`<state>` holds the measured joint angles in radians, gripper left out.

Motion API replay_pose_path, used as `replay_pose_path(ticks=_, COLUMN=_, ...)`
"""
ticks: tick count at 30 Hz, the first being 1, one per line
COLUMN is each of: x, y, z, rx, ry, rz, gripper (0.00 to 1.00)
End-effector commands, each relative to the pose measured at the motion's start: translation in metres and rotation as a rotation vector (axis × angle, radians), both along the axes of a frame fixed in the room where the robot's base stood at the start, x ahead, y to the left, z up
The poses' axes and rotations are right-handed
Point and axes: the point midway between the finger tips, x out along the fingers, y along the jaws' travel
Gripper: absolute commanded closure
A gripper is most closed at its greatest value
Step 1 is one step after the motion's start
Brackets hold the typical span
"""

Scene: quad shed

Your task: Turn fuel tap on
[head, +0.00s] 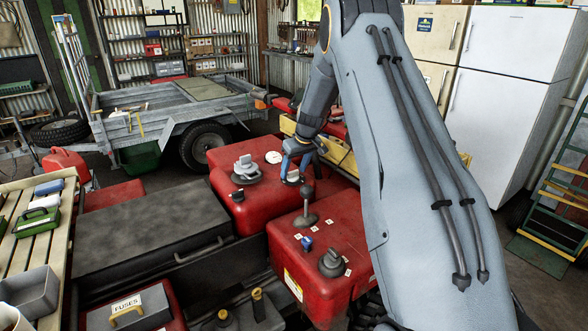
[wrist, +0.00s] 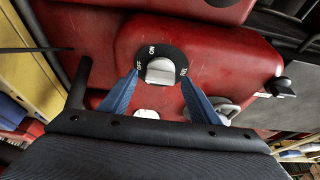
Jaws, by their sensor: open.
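The fuel tap (wrist: 160,70) is a pale knob on a round black plate, set in a red body panel. I cannot tell for sure which mark the knob points to. My gripper (wrist: 160,78) is open, with one blue finger on each side of the knob. I cannot tell whether the fingers touch it. In the head view my gripper (head: 295,168) reaches down over the tap (head: 292,177), partly hiding it.
A grey fitting on a dark disc (head: 245,171) and a pale round cap (head: 273,157) sit beside the tap. A knobbed lever (head: 307,213) stands on the nearer red panel. A black-tipped fitting (wrist: 281,87) is at the wrist view's right.

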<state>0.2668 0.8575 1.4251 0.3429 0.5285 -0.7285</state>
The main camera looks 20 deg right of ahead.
Motion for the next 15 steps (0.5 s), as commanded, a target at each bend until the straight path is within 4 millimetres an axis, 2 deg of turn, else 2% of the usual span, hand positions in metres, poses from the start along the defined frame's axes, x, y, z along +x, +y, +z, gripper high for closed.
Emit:
replay_pose_path(ticks=3, x=-0.0001, y=0.0001, z=0.0, rx=0.0, ry=0.0, rz=0.0, gripper=0.44)
replay_pose_path(ticks=10, x=-0.0003, y=0.0, z=0.0, rx=0.0, ry=0.001, rz=-0.001, gripper=0.83)
replay_pose_path(ticks=15, x=-0.0003, y=0.0001, z=0.0, rx=0.001, ry=0.001, rz=-0.006, gripper=0.85)
